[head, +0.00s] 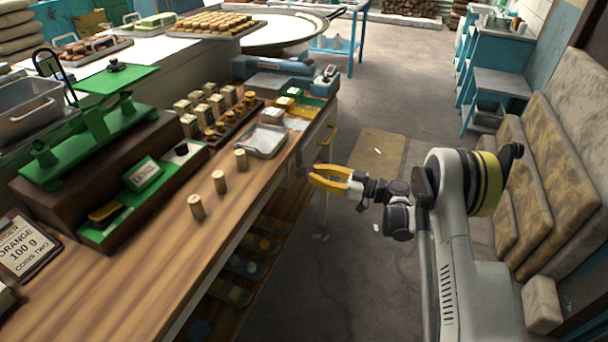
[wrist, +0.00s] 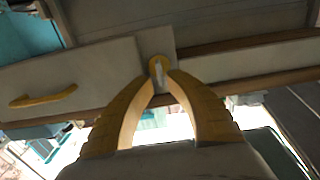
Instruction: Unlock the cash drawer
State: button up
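The cash drawer front (wrist: 90,78) is pale, with a yellow handle (wrist: 45,97) on the left in the wrist view. The handle also shows on the counter's end in the head view (head: 325,142). A round brass-coloured lock (wrist: 158,64) with a small silvery piece, perhaps a key, sits on a pale plate beside the drawer. My gripper (wrist: 160,75) points at the lock, with its yellow fingertips on either side of it. In the head view my gripper (head: 311,174) is beside the counter's right side, fingers apart. Whether the fingertips touch the silvery piece is unclear.
The wooden counter (head: 130,280) carries a green scale (head: 95,130), a metal tray (head: 266,140) and several small blocks. Open shelves with jars lie below the counter. Sacks (head: 555,150) lean at the right. The floor (head: 385,110) between is mostly clear.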

aim_at(303, 170)
jog(key=b+x, duration=0.1)
jog(key=x, duration=0.3)
grip_shut()
